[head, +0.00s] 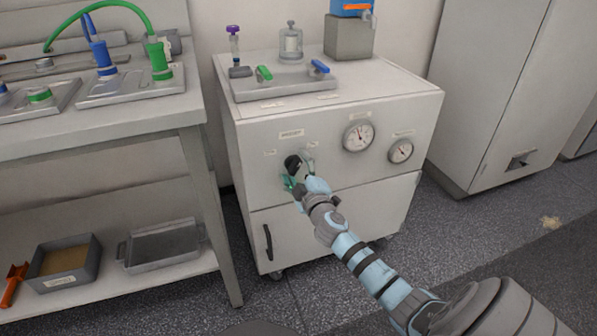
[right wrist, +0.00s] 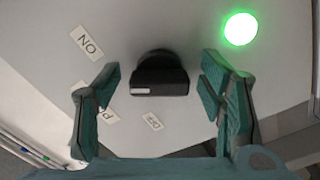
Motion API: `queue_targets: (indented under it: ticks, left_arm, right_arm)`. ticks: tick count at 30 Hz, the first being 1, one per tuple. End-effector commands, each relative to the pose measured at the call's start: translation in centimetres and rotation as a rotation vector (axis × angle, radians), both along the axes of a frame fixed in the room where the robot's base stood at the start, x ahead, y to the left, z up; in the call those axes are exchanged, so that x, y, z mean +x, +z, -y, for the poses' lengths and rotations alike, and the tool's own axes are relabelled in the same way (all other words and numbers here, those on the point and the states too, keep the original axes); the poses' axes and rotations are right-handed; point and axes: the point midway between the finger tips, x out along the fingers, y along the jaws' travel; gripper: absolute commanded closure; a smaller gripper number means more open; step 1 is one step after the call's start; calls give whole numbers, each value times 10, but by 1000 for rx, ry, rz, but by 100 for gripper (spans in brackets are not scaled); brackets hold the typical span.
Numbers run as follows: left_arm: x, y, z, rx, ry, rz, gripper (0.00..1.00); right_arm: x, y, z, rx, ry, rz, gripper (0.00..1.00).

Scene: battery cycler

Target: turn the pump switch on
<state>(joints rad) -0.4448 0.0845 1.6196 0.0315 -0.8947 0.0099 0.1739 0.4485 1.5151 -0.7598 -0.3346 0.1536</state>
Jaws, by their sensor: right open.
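The pump switch is a black rotary knob (head: 292,162) on the front of the white cabinet. In the right wrist view the knob (right wrist: 160,76) shows a dark bar with a short white mark near its left end. An ON label (right wrist: 87,43) lies up and left of it, and an OFF label (right wrist: 153,121) lies below it. My right gripper (head: 298,177) is at the panel, open, with its green fingers on either side of the knob and a gap to each. My left gripper is not in view.
A round green lamp (right wrist: 241,29) glows beside the knob. Two gauges (head: 359,136) sit to the right on the cabinet front (head: 345,190). A tray (head: 285,88) with valves is on top. A workbench (head: 120,117) stands left; a tall cabinet (head: 490,90) stands right.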

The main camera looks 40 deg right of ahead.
Motion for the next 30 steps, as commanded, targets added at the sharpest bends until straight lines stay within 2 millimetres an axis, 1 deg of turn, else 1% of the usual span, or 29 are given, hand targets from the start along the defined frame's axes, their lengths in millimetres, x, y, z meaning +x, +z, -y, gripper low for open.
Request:
queue_targets:
  ticks: [2, 4, 9, 12, 15, 19, 30]
  left_arm:
    - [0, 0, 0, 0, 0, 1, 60]
    - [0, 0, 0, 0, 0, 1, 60]
    - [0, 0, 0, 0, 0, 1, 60]
    - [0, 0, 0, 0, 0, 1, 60]
    - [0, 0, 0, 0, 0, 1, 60]
    - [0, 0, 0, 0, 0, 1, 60]
    - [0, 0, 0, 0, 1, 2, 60]
  right_arm:
    - [-8, -1, -2, -1, 1, -1, 37]
    - [-21, -1, -7, -1, 2, -2, 37]
    - [-66, -1, -23, -2, 3, -4, 37]
    - [-90, -1, -32, 0, 2, -3, 37]
    - [-105, -1, -37, 1, 1, -2, 37]
    - [-112, 0, -39, 0, 0, 0, 37]
    - [-111, 0, -39, 0, 1, -1, 37]
